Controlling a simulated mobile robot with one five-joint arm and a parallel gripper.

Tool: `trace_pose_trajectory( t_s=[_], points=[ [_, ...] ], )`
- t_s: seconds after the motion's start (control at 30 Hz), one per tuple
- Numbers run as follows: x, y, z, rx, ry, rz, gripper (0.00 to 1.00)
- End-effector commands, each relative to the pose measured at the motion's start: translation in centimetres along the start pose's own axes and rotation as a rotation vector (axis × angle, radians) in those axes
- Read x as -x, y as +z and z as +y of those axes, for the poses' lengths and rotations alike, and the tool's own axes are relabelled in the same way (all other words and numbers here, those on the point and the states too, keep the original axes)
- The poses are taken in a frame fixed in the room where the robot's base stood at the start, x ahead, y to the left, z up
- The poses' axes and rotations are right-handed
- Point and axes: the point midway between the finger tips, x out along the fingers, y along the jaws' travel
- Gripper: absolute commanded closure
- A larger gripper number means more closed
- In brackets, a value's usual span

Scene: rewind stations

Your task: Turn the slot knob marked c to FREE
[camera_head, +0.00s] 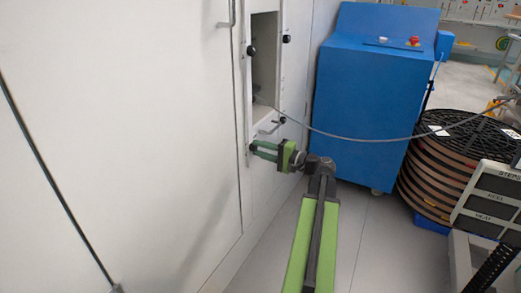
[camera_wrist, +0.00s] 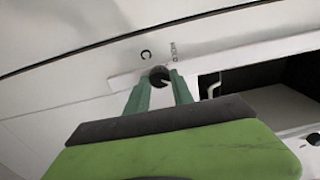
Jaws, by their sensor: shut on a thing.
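The small dark round knob (camera_wrist: 159,76) sits on the white panel, with a letter C printed to its upper left and the word HOLD to its upper right. A short pale mark shows on the knob's face; its exact direction is hard to tell. My gripper (camera_wrist: 160,84) has its two green fingers on either side of this knob and is shut on it. In the head view my gripper (camera_head: 254,149) reaches left to the panel below the slot opening (camera_head: 264,60), and the fingers largely hide the knob. A FREE label is not readable.
Other dark knobs sit around the opening, at its upper left (camera_head: 251,50), upper right (camera_head: 286,39) and lower right (camera_head: 283,120). A grey cable (camera_head: 350,137) hangs from the opening across to the right. A blue cabinet (camera_head: 370,100) and stacked reels (camera_head: 425,170) stand right.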

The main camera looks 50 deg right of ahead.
Motion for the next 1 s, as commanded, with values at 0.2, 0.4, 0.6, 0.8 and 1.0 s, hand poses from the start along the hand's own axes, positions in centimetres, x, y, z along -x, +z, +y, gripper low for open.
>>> trace_pose_trajectory(
  t_s=[0.2,0.4,0.6,0.8,1.0],
  points=[
    [0.01,-0.03,0.04,-0.125,0.000,0.001,1.00],
    [0.01,-0.03,0.05,-0.193,0.000,0.001,1.00],
    [0.02,-0.04,0.05,-0.221,0.000,0.001,1.00],
    [0.02,-0.03,0.05,-0.225,0.000,0.001,1.00],
    [0.02,-0.03,0.05,-0.224,0.000,0.001,0.70]
  ],
)
